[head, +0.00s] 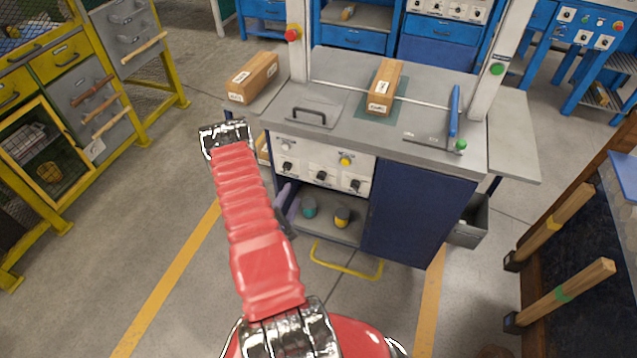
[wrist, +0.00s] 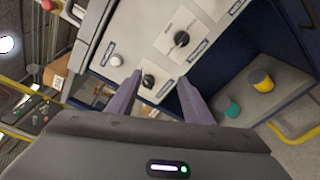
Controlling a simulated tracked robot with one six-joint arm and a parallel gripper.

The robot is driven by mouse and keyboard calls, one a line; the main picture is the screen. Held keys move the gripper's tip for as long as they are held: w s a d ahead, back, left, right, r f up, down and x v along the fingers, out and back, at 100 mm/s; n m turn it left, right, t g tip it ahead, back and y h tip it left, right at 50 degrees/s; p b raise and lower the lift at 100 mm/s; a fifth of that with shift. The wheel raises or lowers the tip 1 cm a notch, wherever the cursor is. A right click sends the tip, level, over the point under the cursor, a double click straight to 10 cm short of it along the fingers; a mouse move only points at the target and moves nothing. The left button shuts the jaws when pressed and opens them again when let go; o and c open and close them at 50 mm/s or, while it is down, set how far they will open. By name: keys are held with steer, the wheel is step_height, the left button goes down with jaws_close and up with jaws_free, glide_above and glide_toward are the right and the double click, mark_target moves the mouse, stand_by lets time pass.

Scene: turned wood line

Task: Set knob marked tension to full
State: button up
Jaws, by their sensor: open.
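The white control panel (head: 310,158) on the bench front carries three black knobs in a row: a left knob (head: 288,167), a middle knob (head: 322,175) and a right knob (head: 355,184). Their labels are too small to read, so I cannot tell which is tension. My gripper (wrist: 160,78) is open and empty, its two purple fingers pointing at the panel. In the wrist view the left knob (wrist: 148,81) shows between the fingertips, nearer the left one; contact cannot be told. The middle knob (wrist: 181,38) lies beyond, up and right. In the head view my arm partly hides the gripper.
A white button (head: 287,144) and a yellow button (head: 346,159) sit above the knobs. The open shelf (head: 325,228) below holds a teal item (head: 309,207) and a yellow-banded one (head: 342,216). A yellow rail (head: 345,268) is low in front. A box (head: 384,88) lies on top.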

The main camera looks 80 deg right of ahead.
mark_target(321, 177)
steer(key=s+a+f+n+g+h, duration=0.1)
steer(key=s+a+f, duration=0.1)
steer(key=s, duration=0.4)
steer(key=shift+a+f, duration=0.15)
steer(key=shift+f, duration=0.05)
steer(key=shift+g, duration=0.3)
steer(key=d, duration=0.9)
steer(key=s+d, duration=0.1)
steer(key=d, duration=0.3)
steer(key=shift+d, duration=0.4)
steer(key=c, duration=1.1)
steer(key=shift+o, duration=0.2)
steer(key=shift+s, duration=0.1)
